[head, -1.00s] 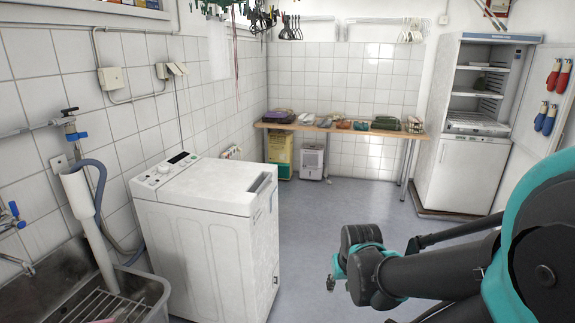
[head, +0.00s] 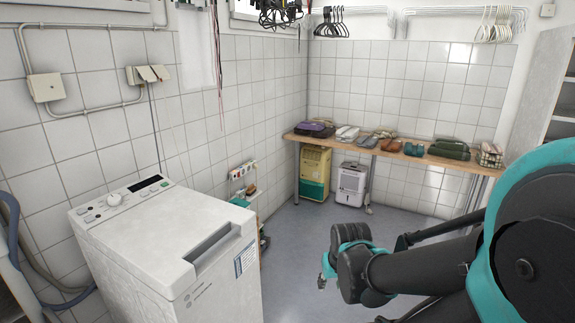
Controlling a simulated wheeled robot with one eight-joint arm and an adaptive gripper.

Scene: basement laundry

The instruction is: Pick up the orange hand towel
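I cannot pick out an orange hand towel for certain. Small orange-brown items (head: 391,146) lie near the middle of the long wooden table (head: 468,164) at the back wall, but they are too small to tell whether one is a towel. My arm reaches in from the right edge. My gripper (head: 322,281) shows only as a small part at the arm's end, low in the middle, well short of the table and apart from everything. Its fingers are too small and partly hidden to judge.
A white top-loading washing machine (head: 165,240) stands at front left. A yellow-green box (head: 314,172) and white dehumidifier (head: 352,184) stand under the table. A green bundle (head: 449,149) and a wire basket (head: 490,154) are at its right end. The floor (head: 300,225) ahead is clear.

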